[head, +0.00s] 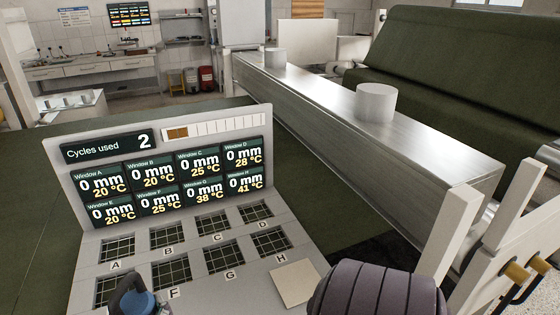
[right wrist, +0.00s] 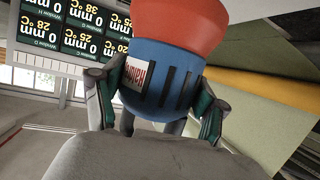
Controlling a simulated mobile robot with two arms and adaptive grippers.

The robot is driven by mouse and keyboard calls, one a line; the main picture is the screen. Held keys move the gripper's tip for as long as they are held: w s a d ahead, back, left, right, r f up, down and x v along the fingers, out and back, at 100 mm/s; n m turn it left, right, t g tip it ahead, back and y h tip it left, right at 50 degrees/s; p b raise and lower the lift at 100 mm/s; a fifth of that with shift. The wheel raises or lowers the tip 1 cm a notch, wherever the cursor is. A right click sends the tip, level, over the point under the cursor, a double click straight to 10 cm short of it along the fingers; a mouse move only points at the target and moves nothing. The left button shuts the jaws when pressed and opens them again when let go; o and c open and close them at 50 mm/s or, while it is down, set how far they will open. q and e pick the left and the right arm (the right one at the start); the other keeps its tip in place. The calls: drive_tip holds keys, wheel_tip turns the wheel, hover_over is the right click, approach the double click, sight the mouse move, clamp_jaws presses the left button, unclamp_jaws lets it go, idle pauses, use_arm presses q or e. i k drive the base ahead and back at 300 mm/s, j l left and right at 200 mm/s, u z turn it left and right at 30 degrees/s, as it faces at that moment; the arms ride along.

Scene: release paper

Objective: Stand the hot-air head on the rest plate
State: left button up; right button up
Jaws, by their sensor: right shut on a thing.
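The hot-air head (right wrist: 155,75), a blue body with an orange-red end and dark slots, fills the middle of the right wrist view. My right gripper (right wrist: 158,100) is shut on its blue body, one finger at each side. A pale square plate (head: 294,285), apparently the rest plate, lies bare beside the window grid H in the head view. My left gripper is not clearly seen in either view.
A panel with readouts (head: 165,175) stands behind several lettered window grids (head: 213,223). A dark curved part with a blue piece (head: 143,303), unclear, covers the front left grid. A metal beam (head: 330,100) with two cylinders (head: 376,103) runs behind, beside a green web (head: 460,60).

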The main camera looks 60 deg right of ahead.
sight(299, 281)
drive_tip(key=k+l+u, duration=0.3)
drive_tip(key=k+l, duration=0.85)
drive_tip(key=k, duration=0.05)
